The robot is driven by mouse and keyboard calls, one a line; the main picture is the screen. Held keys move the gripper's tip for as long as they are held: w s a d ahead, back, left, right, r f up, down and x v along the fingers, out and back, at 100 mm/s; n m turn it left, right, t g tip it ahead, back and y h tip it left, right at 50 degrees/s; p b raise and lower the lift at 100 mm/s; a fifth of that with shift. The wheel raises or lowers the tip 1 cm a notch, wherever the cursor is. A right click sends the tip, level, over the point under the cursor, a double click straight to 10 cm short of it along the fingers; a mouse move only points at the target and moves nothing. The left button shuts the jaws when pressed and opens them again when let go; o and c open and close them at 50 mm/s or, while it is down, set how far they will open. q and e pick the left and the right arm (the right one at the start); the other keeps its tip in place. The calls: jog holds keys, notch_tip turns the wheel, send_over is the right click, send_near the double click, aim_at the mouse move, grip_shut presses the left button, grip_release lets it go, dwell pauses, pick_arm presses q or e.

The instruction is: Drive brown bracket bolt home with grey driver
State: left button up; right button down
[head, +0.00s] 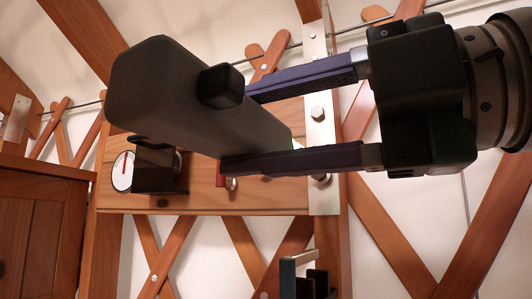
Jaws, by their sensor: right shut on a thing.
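My right gripper (240,128) comes in from the right and is shut on the grey driver (175,85). The driver is a long, dark grey block with a black knob on its side, held tilted in front of a wooden board. Its lower right end is partly hidden by the lower finger. I cannot pick out a bracket that is clearly brown; a dark bracket (155,178) sits on the left of the board, partly behind the driver. A bolt (231,184) by a small red part shows just below the lower finger. My left gripper is not in view.
The wooden board (250,198) hangs on the lattice wall. A silver upright strip (318,115) with bolts runs along its right side. A white dial (122,171) is at the left, a wooden cabinet (40,230) at lower left. A dark fixture (308,280) stands at the bottom.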

jog(key=shift+w+d+b, duration=0.4)
jog(key=shift+w+b, duration=0.05)
jog(key=shift+w, duration=0.4)
jog(key=shift+w+d+b, duration=0.45)
jog(key=shift+w, duration=0.35)
jog(key=shift+w+d+b, duration=0.4)
jog(key=shift+w+b, duration=0.05)
jog(key=shift+w, duration=0.4)
jog(key=shift+w+d+r+b, duration=0.1)
jog(key=shift+w+d+b, duration=0.15)
jog(key=shift+w, duration=0.25)
jog(key=shift+w+d+b, duration=0.15)
jog(key=shift+w+d, duration=0.1)
jog(key=shift+w, duration=0.25)
jog(key=shift+b, duration=0.6)
jog(key=shift+w+d+b, duration=0.15)
jog(key=shift+w+b, duration=0.15)
jog(key=shift+b, duration=0.15)
